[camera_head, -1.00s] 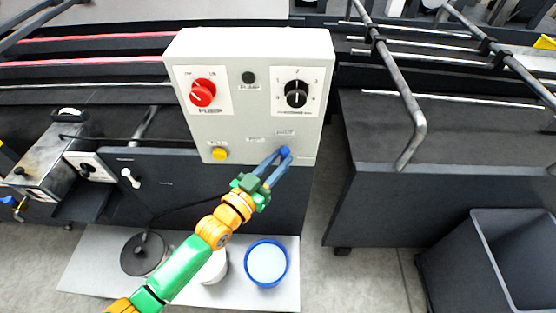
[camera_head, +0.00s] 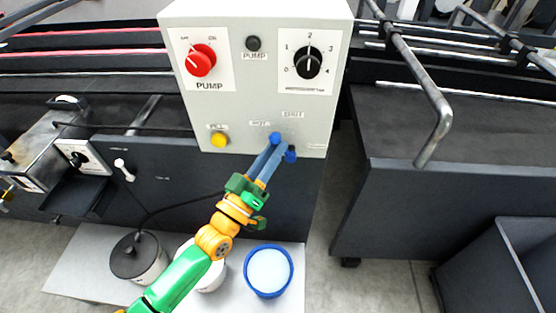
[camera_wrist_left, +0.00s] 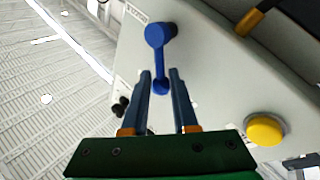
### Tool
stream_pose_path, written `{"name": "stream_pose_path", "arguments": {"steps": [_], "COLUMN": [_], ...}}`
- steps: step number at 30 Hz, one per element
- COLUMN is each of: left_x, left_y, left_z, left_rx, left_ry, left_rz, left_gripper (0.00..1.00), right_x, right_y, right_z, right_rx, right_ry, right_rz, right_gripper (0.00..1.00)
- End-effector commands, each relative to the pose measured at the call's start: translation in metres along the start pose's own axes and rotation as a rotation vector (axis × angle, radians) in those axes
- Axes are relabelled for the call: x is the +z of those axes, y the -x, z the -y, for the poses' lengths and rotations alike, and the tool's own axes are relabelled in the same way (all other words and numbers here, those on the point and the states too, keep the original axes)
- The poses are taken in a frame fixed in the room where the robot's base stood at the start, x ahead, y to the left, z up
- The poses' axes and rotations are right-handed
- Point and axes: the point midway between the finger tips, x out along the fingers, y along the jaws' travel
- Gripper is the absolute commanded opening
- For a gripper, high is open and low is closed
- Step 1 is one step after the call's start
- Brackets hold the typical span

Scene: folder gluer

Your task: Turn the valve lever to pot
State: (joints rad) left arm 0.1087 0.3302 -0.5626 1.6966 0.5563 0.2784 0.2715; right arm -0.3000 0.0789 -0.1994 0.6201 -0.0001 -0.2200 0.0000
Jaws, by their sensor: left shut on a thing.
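The blue valve lever (camera_wrist_left: 157,62) is on the front of the grey control box (camera_head: 240,105). In the wrist view its large round end is above my fingertips and its smaller end lies between them. In the head view a blue round part (camera_head: 275,138) shows at my fingertips, below two small labels too blurred to read surely. My left gripper (camera_head: 280,150) is shut on the lever; it also shows in the wrist view (camera_wrist_left: 160,80). The fingers hide part of the lever in the head view. My right gripper is out of view.
The box also carries a red pump switch (camera_head: 201,60), a black dial (camera_head: 308,62) and a yellow button (camera_head: 219,139), which also shows in the wrist view (camera_wrist_left: 265,130). Below stand a blue-rimmed bucket (camera_head: 268,271) and a black-lidded pot (camera_head: 138,257). A dark bin (camera_head: 500,265) is at right.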

Motion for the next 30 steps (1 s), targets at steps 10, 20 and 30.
{"name": "stream_pose_path", "arguments": {"steps": [10, 20, 30], "left_x": [0.002, 0.001, 0.001], "left_y": [0.005, 0.005, 0.005], "left_z": [0.008, 0.009, 0.009], "left_rx": [0.002, 0.001, 0.001], "left_ry": [0.141, 0.179, 0.180], "left_rz": [-0.105, -0.130, -0.130], "left_gripper": [0.00, 0.00, 0.29], "right_x": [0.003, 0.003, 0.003], "right_y": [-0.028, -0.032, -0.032], "right_z": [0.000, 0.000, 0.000], "right_rx": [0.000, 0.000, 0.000], "right_ry": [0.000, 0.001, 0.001], "right_rz": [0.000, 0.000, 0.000], "right_gripper": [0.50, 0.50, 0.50]}}
